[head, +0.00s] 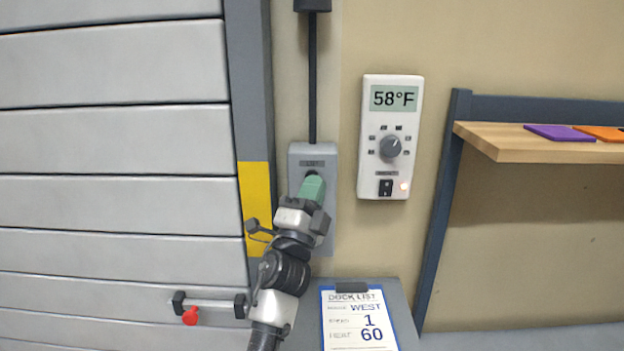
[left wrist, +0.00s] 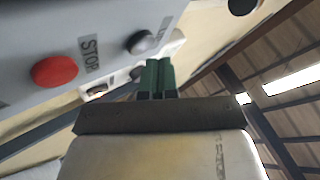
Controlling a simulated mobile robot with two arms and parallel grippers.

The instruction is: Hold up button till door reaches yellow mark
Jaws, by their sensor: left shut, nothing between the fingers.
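The grey slatted door (head: 110,145) fills the left of the head view; its bottom edge is not visible. The yellow mark (head: 254,190) is a band on the dark door frame beside it. A grey control box (head: 327,160) hangs on the wall right of the frame. My left gripper (head: 313,180), with green fingers, is shut and empty in front of the box, hiding most of its buttons. In the left wrist view the shut fingers (left wrist: 156,66) point up beside the box face, near a grey button (left wrist: 140,42). A red STOP button (left wrist: 54,71) is farther left. I cannot tell whether the fingers touch a button.
A white thermostat (head: 391,135) reading 58°F is right of the box. A dock list clipboard (head: 358,318) lies below, showing WEST, 1 and 60. A wooden shelf (head: 545,143) stands at right.

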